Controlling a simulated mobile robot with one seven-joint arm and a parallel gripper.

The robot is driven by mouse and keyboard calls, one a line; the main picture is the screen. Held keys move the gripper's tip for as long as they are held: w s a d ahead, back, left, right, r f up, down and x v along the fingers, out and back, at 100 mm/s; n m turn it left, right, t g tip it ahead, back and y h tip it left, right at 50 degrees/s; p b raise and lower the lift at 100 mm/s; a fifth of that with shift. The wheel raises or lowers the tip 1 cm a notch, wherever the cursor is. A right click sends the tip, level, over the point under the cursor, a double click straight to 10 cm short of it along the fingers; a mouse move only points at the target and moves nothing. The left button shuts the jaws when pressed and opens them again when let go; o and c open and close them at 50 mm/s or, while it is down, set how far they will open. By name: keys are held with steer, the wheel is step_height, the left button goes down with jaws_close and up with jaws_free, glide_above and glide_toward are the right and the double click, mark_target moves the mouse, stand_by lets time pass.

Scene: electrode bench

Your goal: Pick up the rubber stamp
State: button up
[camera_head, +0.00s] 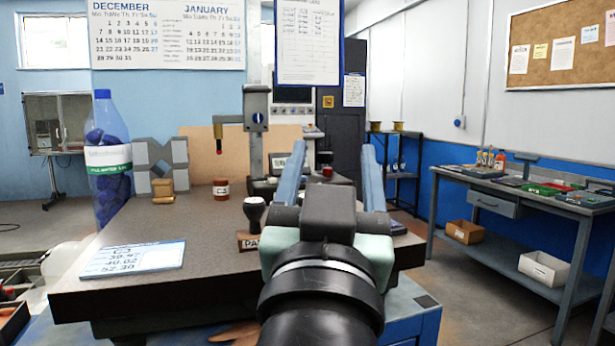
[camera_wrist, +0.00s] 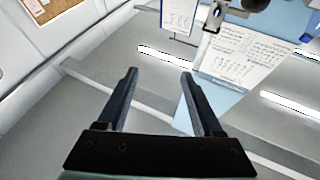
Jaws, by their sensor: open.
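The rubber stamp (camera_head: 254,212) stands upright on the dark bench top, with a black knob handle and a brown base bearing pale letters. My gripper (camera_head: 333,148) is to its right in the head view, nearer the camera, and hides the right end of the stamp's base. Its two blue fingers are spread wide and point away from the camera, with nothing between them. In the wrist view my gripper (camera_wrist: 158,73) is also open and empty. That view shows wall, ceiling and papers, and no stamp.
The bench between card and stamp is clear. A side table (camera_head: 530,195) stands right.

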steer(key=w+d+r+m+g+h+p, duration=0.1)
steer(key=w+d+r+m+g+p, duration=0.15)
steer(key=w+g+p, duration=0.8)
steer(key=s+a+r+g+y+p, duration=0.25)
steer(key=s+a+g+p, duration=0.4)
steer(key=p, duration=1.75)
steer(key=shift+m+g+h, duration=0.35)
steer(key=shift+g, duration=0.55)
steer(key=shift+w+r+p+x, duration=0.1)
steer(key=shift+w+p+x, duration=0.25)
steer(key=shift+x, duration=1.75)
steer(key=shift+w+r+p+x, duration=0.15)
steer(key=shift+p+x, duration=0.4)
steer(key=shift+x, duration=1.6)
steer(key=shift+w+p+x, duration=0.3)
steer(key=shift+p+x, duration=0.15)
steer(key=shift+x, duration=1.65)
steer(key=shift+a, duration=0.15)
jaws_close()
